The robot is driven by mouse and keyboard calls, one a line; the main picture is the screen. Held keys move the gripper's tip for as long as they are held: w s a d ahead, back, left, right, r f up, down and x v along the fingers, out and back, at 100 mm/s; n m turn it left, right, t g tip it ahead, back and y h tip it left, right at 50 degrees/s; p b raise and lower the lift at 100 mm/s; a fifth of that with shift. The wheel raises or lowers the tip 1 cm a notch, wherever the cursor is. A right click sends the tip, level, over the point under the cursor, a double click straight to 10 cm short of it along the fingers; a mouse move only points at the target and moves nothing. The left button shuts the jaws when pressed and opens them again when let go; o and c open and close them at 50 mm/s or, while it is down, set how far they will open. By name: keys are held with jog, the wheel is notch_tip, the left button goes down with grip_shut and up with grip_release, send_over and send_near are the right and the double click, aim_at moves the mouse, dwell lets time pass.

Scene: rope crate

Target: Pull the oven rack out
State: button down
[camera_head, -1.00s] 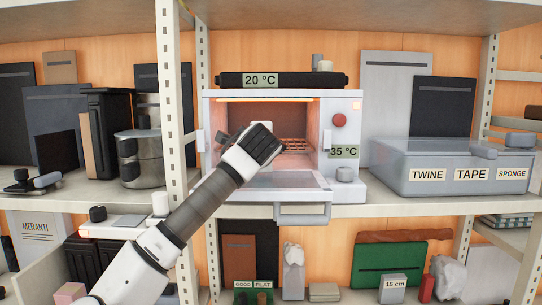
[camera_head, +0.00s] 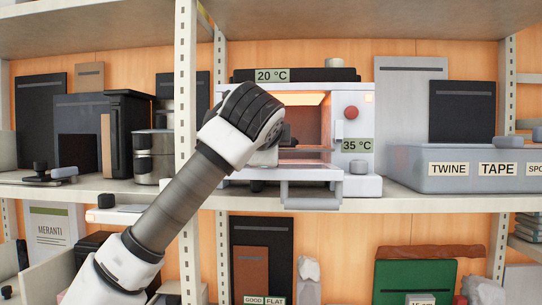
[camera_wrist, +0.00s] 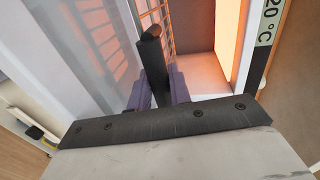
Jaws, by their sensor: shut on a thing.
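The white oven (camera_head: 365,120) stands on the middle shelf with its door (camera_head: 310,172) folded down in front, lit orange inside. The wire rack (camera_wrist: 167,22) shows in the wrist view as thin orange-lit bars, with a dark bar (camera_wrist: 152,68) at its near side. My gripper (camera_wrist: 158,92) has its two fingers closed on either side of this dark bar. In the head view my wrist covers the oven's left side and most of the rack, and my gripper (camera_head: 284,140) shows at the opening. How far the rack sticks out is hidden.
A shelf post (camera_head: 186,110) stands just left of my wrist. A grey bin (camera_head: 440,178) labelled TWINE and TAPE is right of the oven. A metal pot (camera_head: 153,155) and dark boxes stand left. A black slab (camera_head: 310,75) labelled 20 °C lies on the oven.

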jog(key=shift+s, duration=0.1)
jog(key=c, duration=1.3)
grip_release()
jog(key=shift+c, duration=0.2)
jog(key=s+r+b, duration=0.2)
jog(key=s, duration=1.1)
jog(key=shift+s+r+b, duration=0.25)
jog(key=shift+r+b, duration=0.05)
jog(key=shift+r, duration=0.05)
